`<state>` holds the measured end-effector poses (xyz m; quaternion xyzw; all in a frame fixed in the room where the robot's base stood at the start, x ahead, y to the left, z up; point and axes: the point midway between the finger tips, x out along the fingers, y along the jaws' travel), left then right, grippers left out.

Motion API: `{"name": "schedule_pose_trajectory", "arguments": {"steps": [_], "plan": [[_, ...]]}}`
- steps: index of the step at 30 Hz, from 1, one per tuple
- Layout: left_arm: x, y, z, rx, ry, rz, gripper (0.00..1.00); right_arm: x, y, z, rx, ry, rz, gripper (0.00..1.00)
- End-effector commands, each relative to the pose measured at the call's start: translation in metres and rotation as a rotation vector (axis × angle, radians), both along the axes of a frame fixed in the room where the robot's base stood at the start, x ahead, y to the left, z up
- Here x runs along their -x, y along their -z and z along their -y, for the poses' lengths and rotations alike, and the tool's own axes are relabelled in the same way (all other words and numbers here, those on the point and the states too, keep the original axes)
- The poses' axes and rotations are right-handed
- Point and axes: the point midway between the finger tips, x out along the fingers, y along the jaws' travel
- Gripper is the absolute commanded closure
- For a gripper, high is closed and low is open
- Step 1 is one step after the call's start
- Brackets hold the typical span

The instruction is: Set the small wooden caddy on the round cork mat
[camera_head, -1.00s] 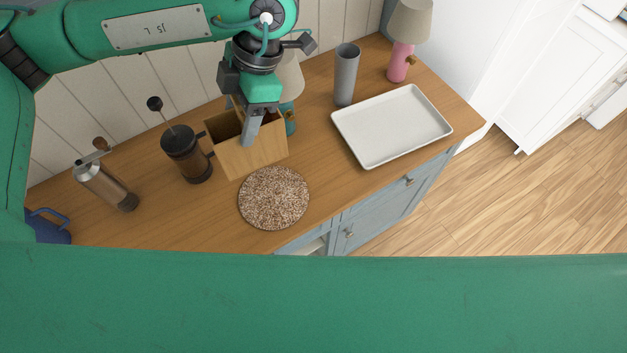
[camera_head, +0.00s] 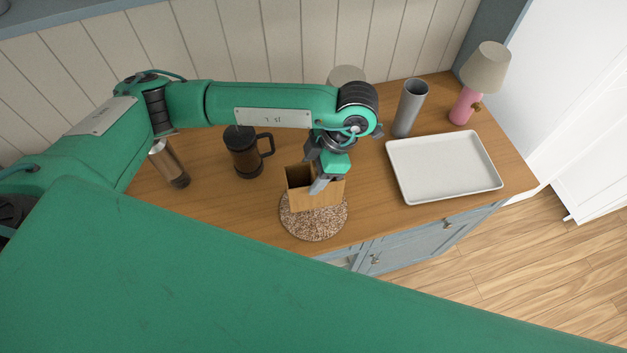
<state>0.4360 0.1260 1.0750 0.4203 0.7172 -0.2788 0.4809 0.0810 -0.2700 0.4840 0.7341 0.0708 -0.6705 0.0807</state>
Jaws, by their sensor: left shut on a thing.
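The small wooden caddy (camera_head: 305,200) is an open-topped light wood box. It appears over the back part of the round cork mat (camera_head: 318,228), whose speckled brown front part shows below it. I cannot tell whether the caddy touches the mat or hangs just above it. My left gripper (camera_head: 319,186) points down and is shut on the caddy's front wall near its right side. The mat's back part is hidden by the caddy. My right gripper is not in view.
A French press (camera_head: 246,155) stands left of the caddy, and a coffee grinder (camera_head: 170,165) stands farther left. A white tray (camera_head: 445,168), grey cylinder (camera_head: 409,108) and pink lamp (camera_head: 468,100) are to the right. Bare counter lies between mat and tray.

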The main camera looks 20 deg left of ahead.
Motion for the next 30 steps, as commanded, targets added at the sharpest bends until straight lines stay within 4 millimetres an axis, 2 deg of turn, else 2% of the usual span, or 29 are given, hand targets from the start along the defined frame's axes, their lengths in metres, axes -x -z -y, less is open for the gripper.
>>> {"name": "schedule_pose_trajectory", "arguments": {"steps": [3, 11, 18, 30], "plan": [[0.001, 0.015, 0.000, 0.000, -0.001, -0.003, 0.83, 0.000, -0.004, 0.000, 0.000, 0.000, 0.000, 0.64], [0.001, 0.032, 0.000, 0.000, 0.000, -0.001, 0.83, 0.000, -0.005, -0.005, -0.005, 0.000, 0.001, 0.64], [0.000, 0.058, 0.000, -0.001, -0.001, -0.003, 0.83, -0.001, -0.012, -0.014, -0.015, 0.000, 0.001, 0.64], [0.000, 0.066, 0.000, 0.000, 0.000, 0.001, 0.83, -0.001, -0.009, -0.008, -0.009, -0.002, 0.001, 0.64]]}}
